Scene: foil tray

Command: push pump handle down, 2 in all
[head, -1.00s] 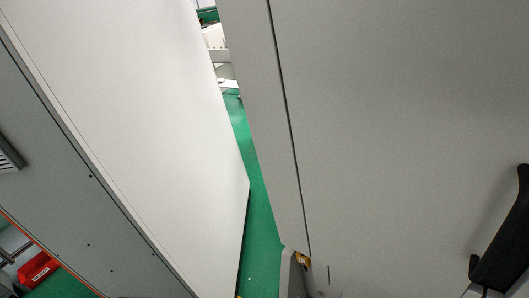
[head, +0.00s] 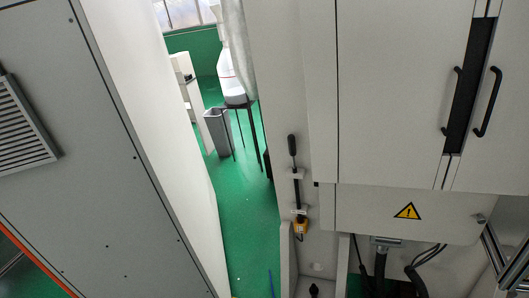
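A black-gripped upright lever (head: 292,146), which looks like the pump handle, stands against the narrow pale side of the cabinet, near the picture's middle. Its thin dark rod runs down past a small light bracket to a yellow-orange part (head: 301,226) low on the same panel. The handle appears raised and nothing touches it. My gripper is not in view, so I cannot see its fingers.
A grey cabinet (head: 415,90) with black door handles (head: 488,102) fills the right, with a yellow warning sign (head: 407,211) below. A vented grey panel (head: 75,170) fills the left. Between them runs a green-floor aisle (head: 240,225) with a grey bin (head: 217,131) farther back.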

